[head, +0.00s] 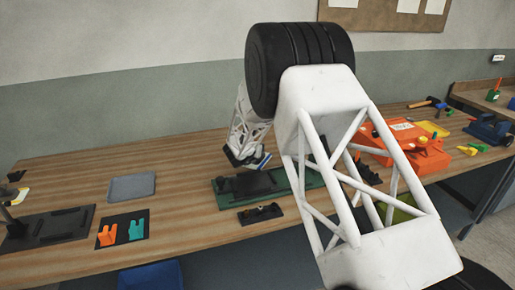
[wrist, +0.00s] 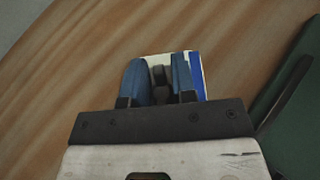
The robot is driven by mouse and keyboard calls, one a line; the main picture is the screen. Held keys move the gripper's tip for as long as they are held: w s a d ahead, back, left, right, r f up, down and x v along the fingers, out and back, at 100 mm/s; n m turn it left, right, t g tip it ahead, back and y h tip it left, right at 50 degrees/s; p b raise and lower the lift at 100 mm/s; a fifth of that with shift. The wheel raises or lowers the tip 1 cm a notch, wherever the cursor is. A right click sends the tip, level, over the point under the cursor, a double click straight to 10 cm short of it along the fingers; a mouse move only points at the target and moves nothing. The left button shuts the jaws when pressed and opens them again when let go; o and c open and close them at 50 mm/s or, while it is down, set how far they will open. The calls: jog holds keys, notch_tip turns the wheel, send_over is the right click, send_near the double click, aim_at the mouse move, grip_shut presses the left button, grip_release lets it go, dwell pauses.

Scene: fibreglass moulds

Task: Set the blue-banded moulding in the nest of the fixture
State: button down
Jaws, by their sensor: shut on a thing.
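The blue-banded moulding (wrist: 197,75) is pale cream with a blue band along its right side in the wrist view. My gripper (wrist: 161,85) is shut on it, and the fingers hide part of it. In the head view my gripper (head: 249,161) holds the moulding just above and behind the fixture (head: 221,184), with a sliver of blue showing. The fixture has a green base with dark plates on top. Its green edge also shows at the right of the wrist view (wrist: 291,110), apart from the moulding. I cannot make out the nest clearly; my arm covers the fixture's right part.
A small dark block (head: 260,214) lies in front of the fixture. A grey pad (head: 131,186) and a black mat (head: 133,219) with orange and teal pieces lie to the left. An orange case (head: 405,148) stands at right. Bare wood lies left of the fixture.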

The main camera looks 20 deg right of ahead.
jog(key=c, duration=0.9)
grip_release()
jog(key=shift+f, duration=0.1)
jog(key=shift+c, duration=0.2)
jog(key=shift+s+a+r, duration=0.3)
jog(key=shift+a+r, duration=0.05)
jog(key=v, duration=1.1)
jog(key=shift+r, duration=0.1)
